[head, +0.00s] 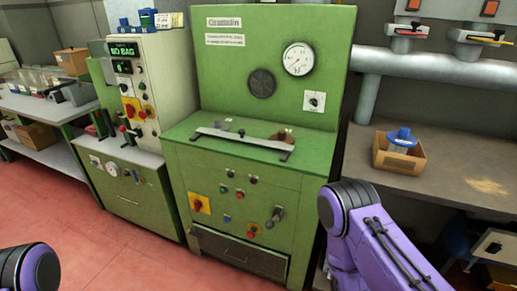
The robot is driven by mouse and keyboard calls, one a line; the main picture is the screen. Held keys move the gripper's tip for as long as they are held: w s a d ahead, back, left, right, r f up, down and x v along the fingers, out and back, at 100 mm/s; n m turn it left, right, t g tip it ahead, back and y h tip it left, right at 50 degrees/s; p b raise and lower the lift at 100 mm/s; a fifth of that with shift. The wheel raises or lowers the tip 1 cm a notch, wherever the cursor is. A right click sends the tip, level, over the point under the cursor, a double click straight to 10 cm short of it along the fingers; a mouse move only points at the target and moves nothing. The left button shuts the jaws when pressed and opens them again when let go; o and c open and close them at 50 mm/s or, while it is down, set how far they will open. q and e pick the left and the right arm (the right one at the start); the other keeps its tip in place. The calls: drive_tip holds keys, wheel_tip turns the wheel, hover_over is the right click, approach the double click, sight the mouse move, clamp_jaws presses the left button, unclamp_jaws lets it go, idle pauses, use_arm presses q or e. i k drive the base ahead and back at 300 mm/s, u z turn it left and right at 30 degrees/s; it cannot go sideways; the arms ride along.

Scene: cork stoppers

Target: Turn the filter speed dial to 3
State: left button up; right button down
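A white square plate with a small dark dial (314,101) is on the upright back panel of the green machine (240,150), below and right of a round white gauge (298,59). I cannot read its marks or setting, and cannot tell whether it is the filter speed dial. A red knob on a yellow plate (199,203) and a grey-black knob (274,217) are on the machine's lower front. Purple and black parts of my arms show at the bottom left and lower right. Neither gripper is in view.
A narrower machine with a "NO BAG" display (125,52) stands at the left. A bench (455,170) at the right holds a cardboard box (399,153) with a blue-topped item. Red floor (140,255) is clear in front of the machines.

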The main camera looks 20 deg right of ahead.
sight(313, 101)
drive_tip(key=u, duration=1.05)
drive_tip(key=i, duration=0.8)
drive_tip(key=z, duration=2.15)
